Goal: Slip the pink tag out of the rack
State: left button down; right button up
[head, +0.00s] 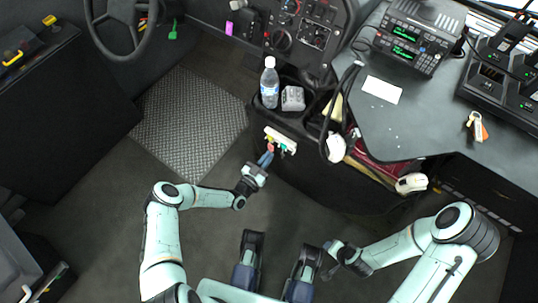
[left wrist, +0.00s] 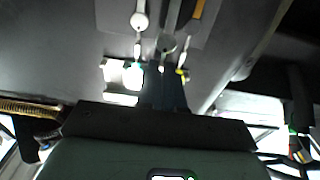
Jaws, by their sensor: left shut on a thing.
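The white rack (head: 285,137) is fixed to the upper front of the dark console, with small coloured tags along it.
A water bottle (head: 269,84) and a grey box (head: 293,98) stand in the console just above the rack. Black cables (head: 334,115) hang to its right. A steering wheel (head: 122,18) is at the upper left. The floor left of the console is clear.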

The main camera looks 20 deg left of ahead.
pick_arm(q)
jog(key=shift+p+v, duration=0.7)
jog(key=shift+v, duration=1.55)
jog(key=shift+r, duration=0.1)
jog(key=shift+r, duration=0.1)
